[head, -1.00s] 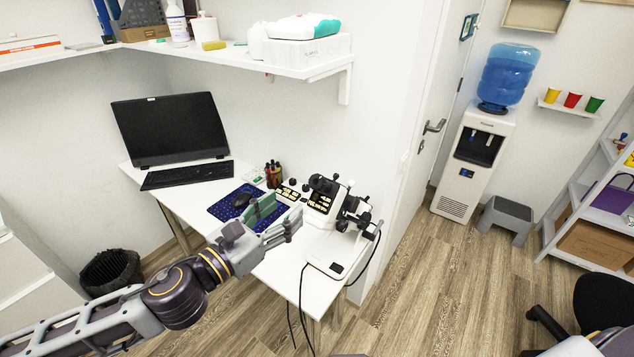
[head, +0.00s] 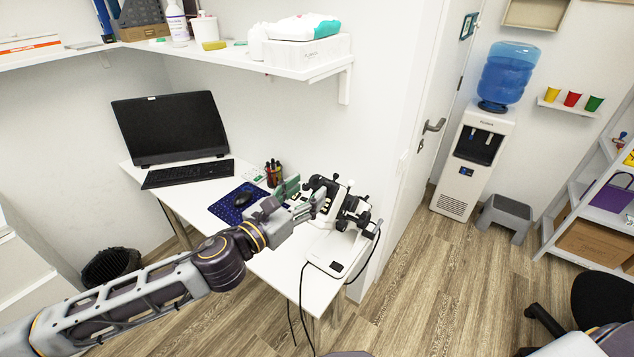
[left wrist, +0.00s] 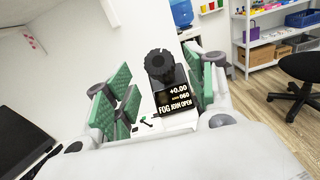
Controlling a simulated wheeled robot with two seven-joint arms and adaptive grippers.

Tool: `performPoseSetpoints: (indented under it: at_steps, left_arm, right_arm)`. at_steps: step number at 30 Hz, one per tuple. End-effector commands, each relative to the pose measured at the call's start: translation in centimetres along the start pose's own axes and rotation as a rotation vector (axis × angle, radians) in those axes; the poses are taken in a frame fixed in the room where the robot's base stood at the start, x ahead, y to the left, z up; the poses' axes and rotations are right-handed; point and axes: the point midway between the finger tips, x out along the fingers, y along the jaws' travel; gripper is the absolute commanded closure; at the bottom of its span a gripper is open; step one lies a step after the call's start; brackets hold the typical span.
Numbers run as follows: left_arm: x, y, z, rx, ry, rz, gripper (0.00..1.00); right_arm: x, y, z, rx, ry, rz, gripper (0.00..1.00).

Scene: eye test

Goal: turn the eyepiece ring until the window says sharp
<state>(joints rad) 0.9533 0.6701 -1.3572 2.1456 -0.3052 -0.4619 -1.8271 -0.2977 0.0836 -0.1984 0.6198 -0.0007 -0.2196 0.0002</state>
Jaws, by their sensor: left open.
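The white eye-test instrument (head: 340,256) stands on the right end of the white table (head: 285,272), with black knobs on its upper part. In the left wrist view its black ribbed eyepiece ring (left wrist: 160,65) shows between my finger pads, ahead of them and apart. My left gripper (head: 307,199) is open and empty, close to the instrument's left side. Its green pads also show in the left wrist view (left wrist: 159,100). My right gripper is not in view.
A blue mat (head: 226,208) with a mouse, a pen holder (head: 273,174), a keyboard (head: 187,173) and a monitor (head: 170,128) are left of the instrument. A wall shelf (head: 320,68) hangs above. A dark cable (head: 365,268) hangs off the table's right edge.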

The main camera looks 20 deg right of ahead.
Motion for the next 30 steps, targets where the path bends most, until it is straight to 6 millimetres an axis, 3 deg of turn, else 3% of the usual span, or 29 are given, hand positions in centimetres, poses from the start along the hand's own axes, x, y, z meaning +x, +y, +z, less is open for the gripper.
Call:
performPoseSetpoints:
  at_steps: [15,30]
  left_arm:
    - [3.9,0.0,0.0,-0.001,0.0,0.0,0.45]
    - [4.6,0.0,0.0,0.0,0.0,0.0,0.45]
  right_arm:
    - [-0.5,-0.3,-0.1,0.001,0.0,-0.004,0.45]
    - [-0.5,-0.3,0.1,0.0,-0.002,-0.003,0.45]
